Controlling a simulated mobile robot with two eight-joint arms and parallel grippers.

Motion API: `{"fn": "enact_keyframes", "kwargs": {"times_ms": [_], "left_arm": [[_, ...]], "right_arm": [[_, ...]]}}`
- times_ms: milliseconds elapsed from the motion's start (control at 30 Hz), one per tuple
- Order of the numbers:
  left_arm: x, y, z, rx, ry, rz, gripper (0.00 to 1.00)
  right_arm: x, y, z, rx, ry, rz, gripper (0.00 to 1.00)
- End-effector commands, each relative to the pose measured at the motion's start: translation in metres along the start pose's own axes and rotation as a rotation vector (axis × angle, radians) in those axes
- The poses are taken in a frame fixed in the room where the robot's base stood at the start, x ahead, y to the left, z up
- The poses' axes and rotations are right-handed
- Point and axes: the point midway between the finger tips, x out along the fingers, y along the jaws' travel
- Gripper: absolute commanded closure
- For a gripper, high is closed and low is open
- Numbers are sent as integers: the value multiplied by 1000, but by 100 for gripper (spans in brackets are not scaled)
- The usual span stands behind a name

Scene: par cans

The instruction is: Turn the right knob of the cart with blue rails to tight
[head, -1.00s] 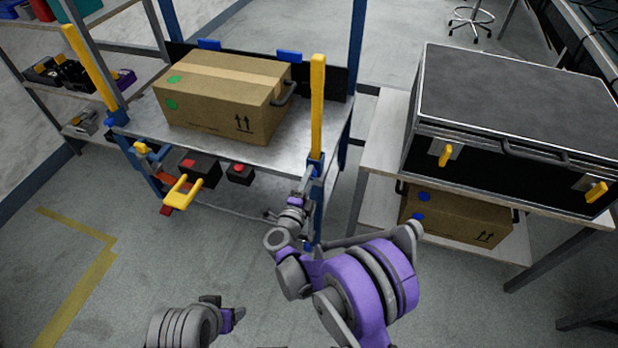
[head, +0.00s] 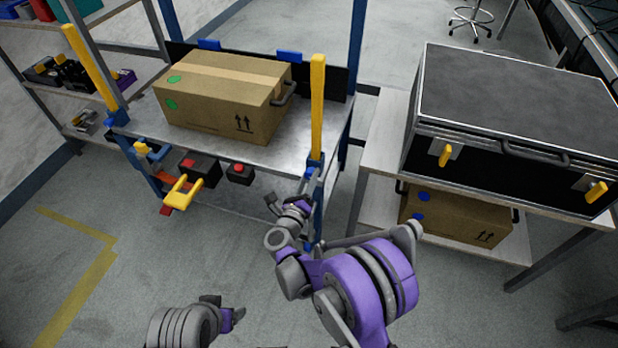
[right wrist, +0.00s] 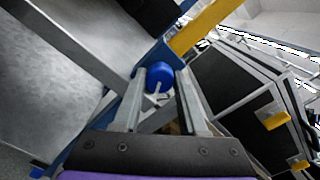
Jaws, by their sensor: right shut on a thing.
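The cart with blue rails (head: 290,155) stands at the back left, with a grey metal deck and yellow uprights. Its right upright meets a blue fitting at the front right corner. In the right wrist view the round blue right knob (right wrist: 158,74) sits at the base of the yellow upright, between the tips of my right gripper (right wrist: 161,78), which is shut on it. A small pale pin shows below the knob. In the head view my right gripper (head: 290,205) is at the cart's front right post; the knob is hidden there. My left gripper (head: 234,314) is low, over the floor, empty.
A cardboard box (head: 225,100) rests on the cart deck. A yellow handle (head: 183,193) and dark boxes with red buttons hang at its front. A black case (head: 515,110) lies on a bench at right, with another cardboard box (head: 455,215) below. Floor at front left is clear.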

Motion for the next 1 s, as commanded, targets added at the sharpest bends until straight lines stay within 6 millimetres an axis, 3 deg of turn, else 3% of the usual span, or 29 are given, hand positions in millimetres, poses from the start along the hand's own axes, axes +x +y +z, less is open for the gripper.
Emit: {"fn": "enact_keyframes", "kwargs": {"times_ms": [400, 1000], "left_arm": [[-1, 0, 0, 0, 0, 0, 29], [-1, 0, 0, 0, 0, 0, 29]], "right_arm": [[0, 0, 1, 246, -1, 1, 100], [0, 0, 1, 303, -2, 1, 100]]}}
